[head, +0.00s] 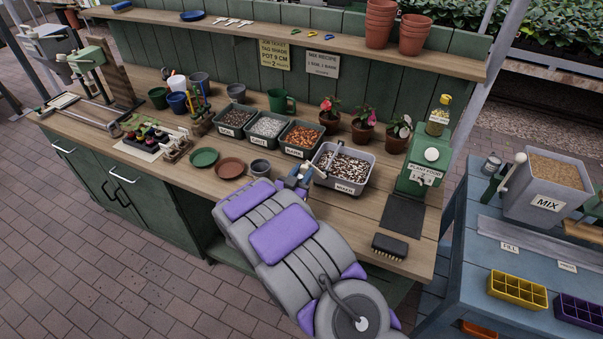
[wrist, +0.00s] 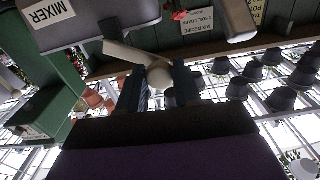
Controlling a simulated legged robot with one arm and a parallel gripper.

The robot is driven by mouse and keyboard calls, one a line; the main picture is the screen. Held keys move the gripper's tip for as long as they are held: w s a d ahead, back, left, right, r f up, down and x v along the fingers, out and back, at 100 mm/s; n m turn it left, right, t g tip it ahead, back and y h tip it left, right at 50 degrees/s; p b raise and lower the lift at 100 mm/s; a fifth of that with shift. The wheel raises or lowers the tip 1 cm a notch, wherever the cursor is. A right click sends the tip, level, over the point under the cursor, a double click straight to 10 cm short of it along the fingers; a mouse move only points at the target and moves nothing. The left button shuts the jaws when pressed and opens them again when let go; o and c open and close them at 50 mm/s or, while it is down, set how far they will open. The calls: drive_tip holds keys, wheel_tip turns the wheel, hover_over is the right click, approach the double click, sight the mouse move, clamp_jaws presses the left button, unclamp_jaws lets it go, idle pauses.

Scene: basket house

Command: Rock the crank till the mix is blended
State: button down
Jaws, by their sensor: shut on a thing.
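The mixer (head: 323,181) is a grey tub with a MIXER label, near the bench's front edge in the head view. It holds a speckled mix (head: 345,164) of brown, white and dark bits. My gripper (head: 301,174) is at the tub's left side. In the wrist view the tub (wrist: 90,28) is at the upper left, and a pale crank arm (wrist: 125,52) runs beside it to a round knob (wrist: 160,75). My gripper's dark fingers (wrist: 160,88) are on either side of the knob, shut on it. In the head view my gripper mostly hides the crank.
Labelled bins (head: 268,128) of ingredients stand behind and left of the mixer. Potted flowers (head: 363,128) stand behind it. A green plant food dispenser (head: 422,165) is to its right, with a brush (head: 390,247) in front. Saucers (head: 229,168) and a small pot (head: 260,168) lie left.

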drive_tip(key=shift+r, duration=0.1)
drive_tip(key=c, duration=0.8)
unclamp_jaws()
drive_tip(key=shift+a, duration=0.1)
drive_tip(key=p+v, duration=0.2)
drive_tip(key=v, duration=1.5)
drive_tip(key=shift+s+a+p, duration=0.1)
drive_tip(key=shift+s+p, duration=0.05)
drive_tip(key=shift+p, duration=0.15)
